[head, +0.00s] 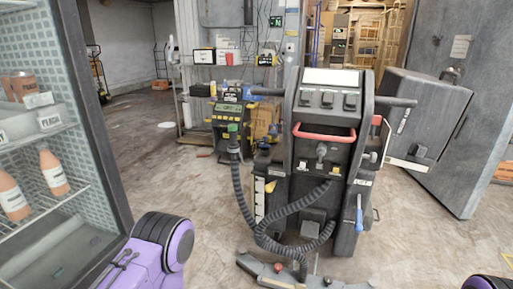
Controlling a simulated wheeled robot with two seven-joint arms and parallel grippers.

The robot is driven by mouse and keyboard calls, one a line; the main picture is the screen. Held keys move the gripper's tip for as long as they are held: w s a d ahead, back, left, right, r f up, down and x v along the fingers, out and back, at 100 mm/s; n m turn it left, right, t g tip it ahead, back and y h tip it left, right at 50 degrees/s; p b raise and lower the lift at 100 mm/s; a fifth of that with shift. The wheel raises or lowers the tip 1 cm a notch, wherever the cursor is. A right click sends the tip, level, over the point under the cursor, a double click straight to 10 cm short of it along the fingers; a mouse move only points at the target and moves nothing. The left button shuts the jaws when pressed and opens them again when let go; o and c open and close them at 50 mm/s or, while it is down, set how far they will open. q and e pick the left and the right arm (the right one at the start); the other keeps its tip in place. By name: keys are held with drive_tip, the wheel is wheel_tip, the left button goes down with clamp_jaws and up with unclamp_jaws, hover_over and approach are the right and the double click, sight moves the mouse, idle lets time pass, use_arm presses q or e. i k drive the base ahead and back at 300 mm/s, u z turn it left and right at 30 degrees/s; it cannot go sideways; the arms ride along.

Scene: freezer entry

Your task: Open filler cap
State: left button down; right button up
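A dark grey floor-cleaning machine (325,120) stands upright in the middle of the head view, with a red handle (324,137) and a control panel on top. A dark knob-like fitting (321,152) sits below the red handle. I cannot tell which part is the filler cap. A purple link of my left arm shows at the lower left and a sliver of my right arm at the bottom right corner; neither gripper is in view.
A glass-fronted cabinet (95,110) with bottles on shelves stands close at left. A large grey door (465,60) stands at right. A yellow-black machine (228,122) and a wire shelf (222,66) are behind. Floor between cabinet and machine is clear.

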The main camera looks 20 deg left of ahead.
sight(265, 145)
drive_tip(key=u, duration=0.2)
drive_tip(key=i, duration=1.85)
drive_tip(key=z, duration=0.4)
